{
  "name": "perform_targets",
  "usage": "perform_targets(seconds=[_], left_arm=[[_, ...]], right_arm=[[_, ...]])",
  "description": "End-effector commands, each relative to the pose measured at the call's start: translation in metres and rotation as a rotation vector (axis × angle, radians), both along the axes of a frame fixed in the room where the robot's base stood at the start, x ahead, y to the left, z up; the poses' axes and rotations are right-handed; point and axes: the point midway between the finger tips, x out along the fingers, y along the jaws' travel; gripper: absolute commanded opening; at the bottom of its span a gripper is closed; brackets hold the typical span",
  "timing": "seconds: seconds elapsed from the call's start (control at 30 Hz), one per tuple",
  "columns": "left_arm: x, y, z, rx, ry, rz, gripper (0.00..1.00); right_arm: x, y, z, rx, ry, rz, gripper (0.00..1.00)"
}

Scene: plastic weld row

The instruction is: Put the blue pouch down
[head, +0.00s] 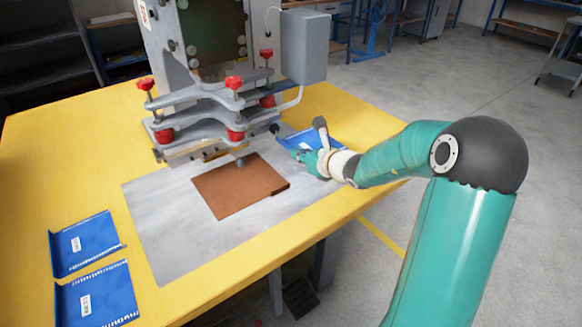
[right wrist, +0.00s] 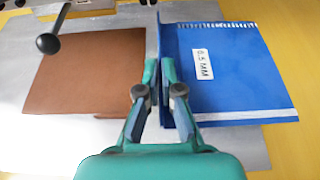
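A blue pouch (head: 302,139) with a white label lies flat at the right edge of the grey mat, partly over the yellow table. In the right wrist view the blue pouch (right wrist: 230,75) has an upright left edge. My right gripper (head: 302,154) is at that edge. In the right wrist view its fingers (right wrist: 160,72) stand close on either side of the edge and look shut on it. Whether the pouch touches the surface is hard to tell. My left gripper is not in view.
A brown sheet (head: 235,188) lies on the grey mat (head: 180,240), left of the pouch. A grey press with red knobs (head: 235,83) stands behind it. Two more blue pouches (head: 85,243) (head: 97,295) lie at the table's left. The yellow table (head: 40,170) has bare room around the mat.

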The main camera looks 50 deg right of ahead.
Motion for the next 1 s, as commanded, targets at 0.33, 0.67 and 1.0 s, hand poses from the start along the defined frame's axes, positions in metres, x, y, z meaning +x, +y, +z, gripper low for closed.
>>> perform_targets(seconds=[0.33,0.67,1.0], left_arm=[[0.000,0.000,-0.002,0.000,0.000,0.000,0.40],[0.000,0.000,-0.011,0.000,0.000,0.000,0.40],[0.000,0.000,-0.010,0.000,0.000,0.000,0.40]], right_arm=[[0.030,-0.007,-0.021,0.000,0.000,0.001,0.00],[0.029,-0.007,-0.064,0.003,0.002,-0.001,0.00],[0.033,-0.008,-0.070,0.000,-0.001,0.000,0.00]])
